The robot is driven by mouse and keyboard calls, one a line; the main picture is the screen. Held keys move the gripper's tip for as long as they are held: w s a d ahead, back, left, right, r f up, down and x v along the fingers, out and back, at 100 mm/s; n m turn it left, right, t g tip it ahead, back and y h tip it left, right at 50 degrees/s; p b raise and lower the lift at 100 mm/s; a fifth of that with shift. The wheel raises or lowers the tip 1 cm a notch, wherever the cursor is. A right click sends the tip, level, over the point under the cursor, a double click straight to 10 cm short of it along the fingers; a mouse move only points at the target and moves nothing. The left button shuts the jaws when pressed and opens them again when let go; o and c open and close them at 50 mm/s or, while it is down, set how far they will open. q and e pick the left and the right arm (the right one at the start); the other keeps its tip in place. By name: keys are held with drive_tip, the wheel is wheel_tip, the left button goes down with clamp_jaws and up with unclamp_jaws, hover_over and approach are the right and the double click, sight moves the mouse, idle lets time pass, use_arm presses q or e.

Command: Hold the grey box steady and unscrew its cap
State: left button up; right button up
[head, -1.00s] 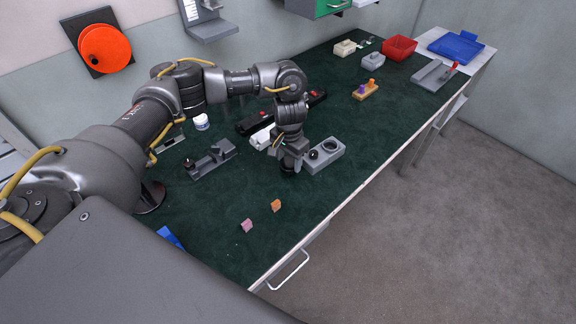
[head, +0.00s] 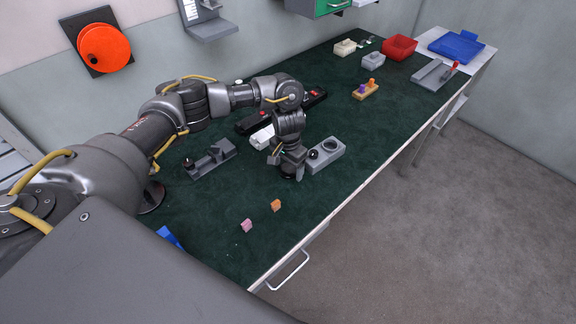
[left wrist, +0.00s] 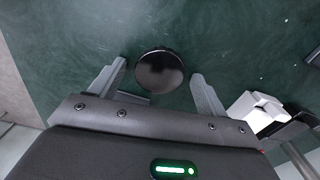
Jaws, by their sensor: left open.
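The grey box (head: 333,160) lies on the green bench mat, right beside my left gripper in the head view. A round black cap (head: 314,154) sits near its left end and a dark ring near its far end. My left gripper (head: 290,178) points down just left of the box; its fingertips hardly show there. In the left wrist view the gripper (left wrist: 160,85) is open, and a glossy black disc (left wrist: 160,70) appears between its fingers. I cannot tell whether the disc is the box's cap or whether a finger touches it. My right gripper is out of view.
A white block (head: 263,136) and a black bar (head: 252,122) lie behind the gripper. A grey fixture (head: 211,159) is to the left. Small orange (head: 276,205) and pink (head: 247,225) pieces lie nearer.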

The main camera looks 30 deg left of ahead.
sight(288, 170)
use_arm(q)
wheel_tip(288, 170, up, 12)
drive_tip(key=shift+r+p, duration=0.2)
drive_tip(key=shift+p, duration=0.2)
drive_tip(key=shift+f, duration=0.1)
idle(0.4)
